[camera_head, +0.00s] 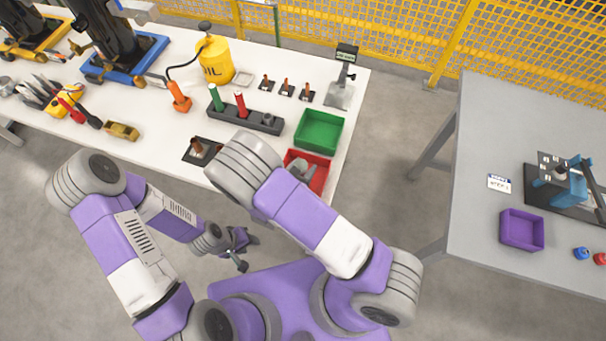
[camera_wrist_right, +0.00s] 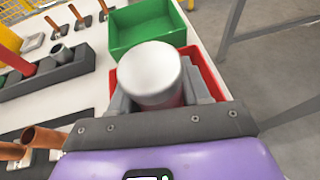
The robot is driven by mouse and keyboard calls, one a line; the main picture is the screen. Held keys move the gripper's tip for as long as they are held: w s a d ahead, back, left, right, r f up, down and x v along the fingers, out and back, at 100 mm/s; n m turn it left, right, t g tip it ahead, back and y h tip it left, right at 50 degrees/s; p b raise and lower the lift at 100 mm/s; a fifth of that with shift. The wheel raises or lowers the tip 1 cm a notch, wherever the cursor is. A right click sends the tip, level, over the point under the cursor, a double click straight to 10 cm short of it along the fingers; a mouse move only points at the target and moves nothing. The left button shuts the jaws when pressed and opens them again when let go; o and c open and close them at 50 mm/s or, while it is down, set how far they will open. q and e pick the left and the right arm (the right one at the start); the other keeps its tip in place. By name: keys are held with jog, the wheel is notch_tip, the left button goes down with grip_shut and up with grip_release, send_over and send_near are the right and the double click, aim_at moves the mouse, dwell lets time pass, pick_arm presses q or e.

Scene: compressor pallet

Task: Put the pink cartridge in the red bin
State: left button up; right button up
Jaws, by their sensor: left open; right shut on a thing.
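The red bin (camera_head: 320,178) sits at the front right corner of the white bench; part of it also shows in the right wrist view (camera_wrist_right: 207,72). My right gripper (camera_head: 301,170) is over the bin. In the right wrist view it is shut on a cylinder with a pale end, the pink cartridge (camera_wrist_right: 150,72); only a sliver of its pinkish side shows. The cartridge is hidden by my arm in the head view. Whether it touches the bin floor I cannot tell. My left gripper (camera_head: 240,250) is open and empty, in front of the bench and away from the bin.
The green bin (camera_head: 320,131) stands just behind the red bin. A dark rack (camera_head: 262,121) with a green and a red cartridge is left of it. A yellow oil can (camera_head: 215,62) stands further back. A purple bin (camera_head: 521,230) is on the grey table at right.

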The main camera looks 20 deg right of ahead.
aim_at(303, 174)
notch_tip(303, 174, down, 4)
jog(key=shift+r+b, duration=0.1)
jog(key=shift+b, duration=0.35)
jog(key=o, duration=1.1)
jog(key=shift+o, duration=0.2)
